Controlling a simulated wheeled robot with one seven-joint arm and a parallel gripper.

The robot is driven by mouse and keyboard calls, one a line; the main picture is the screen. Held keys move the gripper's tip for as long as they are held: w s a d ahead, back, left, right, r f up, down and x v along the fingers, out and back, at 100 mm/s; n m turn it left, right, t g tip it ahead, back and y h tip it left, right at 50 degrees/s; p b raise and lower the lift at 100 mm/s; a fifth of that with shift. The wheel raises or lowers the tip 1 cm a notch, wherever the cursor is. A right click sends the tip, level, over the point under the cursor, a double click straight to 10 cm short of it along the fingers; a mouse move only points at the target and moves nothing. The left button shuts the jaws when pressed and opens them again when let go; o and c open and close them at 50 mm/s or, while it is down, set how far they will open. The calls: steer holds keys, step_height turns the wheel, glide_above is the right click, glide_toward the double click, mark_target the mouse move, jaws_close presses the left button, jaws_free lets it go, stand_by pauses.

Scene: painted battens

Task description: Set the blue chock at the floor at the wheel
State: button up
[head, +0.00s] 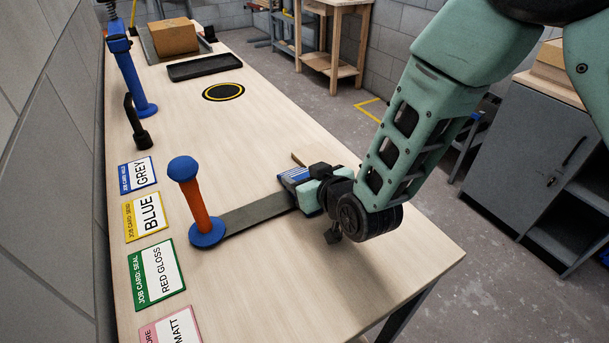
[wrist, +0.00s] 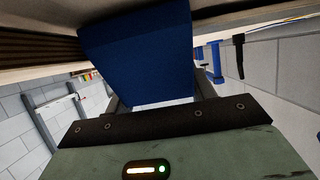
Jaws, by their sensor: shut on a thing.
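My gripper (head: 308,184) is low over the near right part of the workbench, shut on a blue block, which I take for the blue chock (head: 292,176). In the head view the gripper hides most of the chock. In the wrist view the chock (wrist: 138,50) is a large plain blue wedge-like block between the two dark fingers (wrist: 160,98). I cannot tell whether it touches the bench. The grey floor (head: 335,115) shows beyond the bench. I cannot make out a wheel in either view.
An orange post with blue ends (head: 196,205) stands left of my gripper, with a flat grey strip (head: 255,212) between them. Job cards (head: 150,213) line the left edge. A black tray (head: 205,67) and cardboard box (head: 173,37) are at the far end. A grey cabinet (head: 525,150) stands right.

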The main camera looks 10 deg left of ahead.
steer(key=o, duration=1)
steer(key=shift+f, duration=0.2)
steer(key=o, duration=0.4)
steer(key=shift+r, duration=0.1)
steer(key=shift+r, duration=0.1)
